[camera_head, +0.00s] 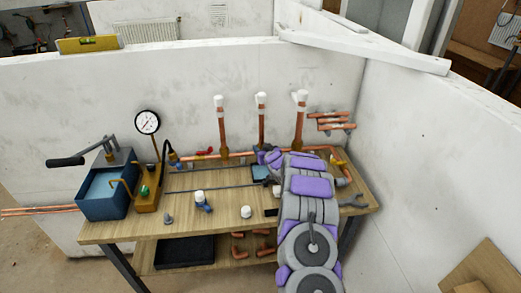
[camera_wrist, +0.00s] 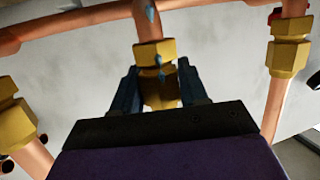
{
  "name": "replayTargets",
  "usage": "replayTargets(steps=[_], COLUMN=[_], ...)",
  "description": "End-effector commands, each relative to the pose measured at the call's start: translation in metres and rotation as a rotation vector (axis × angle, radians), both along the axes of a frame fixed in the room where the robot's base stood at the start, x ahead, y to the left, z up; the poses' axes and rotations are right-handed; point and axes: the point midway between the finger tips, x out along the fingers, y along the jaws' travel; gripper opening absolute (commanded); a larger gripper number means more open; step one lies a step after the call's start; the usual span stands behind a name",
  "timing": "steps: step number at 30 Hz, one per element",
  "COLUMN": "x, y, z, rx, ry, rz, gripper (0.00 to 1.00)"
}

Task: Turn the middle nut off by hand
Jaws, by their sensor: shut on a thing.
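The middle nut (camera_wrist: 155,52) is a brass fitting on a copper pipe, in the centre of the wrist view. My gripper (camera_wrist: 159,88) has one dark finger on each side of it and is shut on it. The nut's lower part is partly hidden by the gripper body. Small blue drop-like shapes show on the nut and on the pipe above. Similar brass nuts stand at the left (camera_wrist: 14,112) and right (camera_wrist: 288,50), apart from my fingers. In the head view my arm reaches over the bench and hides the grip; the middle copper pipe (camera_head: 261,122) rises behind it.
The wooden bench (camera_head: 130,229) holds a blue pump box (camera_head: 104,192) with a lever and a pressure gauge (camera_head: 147,123) at the left. White-capped valves (camera_head: 201,200) lie near the front. White walls close the back and right. A black tray (camera_head: 185,251) sits below.

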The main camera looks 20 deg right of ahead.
Motion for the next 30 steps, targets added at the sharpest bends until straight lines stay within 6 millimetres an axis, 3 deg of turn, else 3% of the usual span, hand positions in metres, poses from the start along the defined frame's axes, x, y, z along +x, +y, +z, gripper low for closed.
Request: replayTargets(steps=[30], x=[-0.0003], y=[-0.0003], z=[0.0021], rx=[0.002], ry=[-0.004], rz=[0.057], gripper=[0.26])
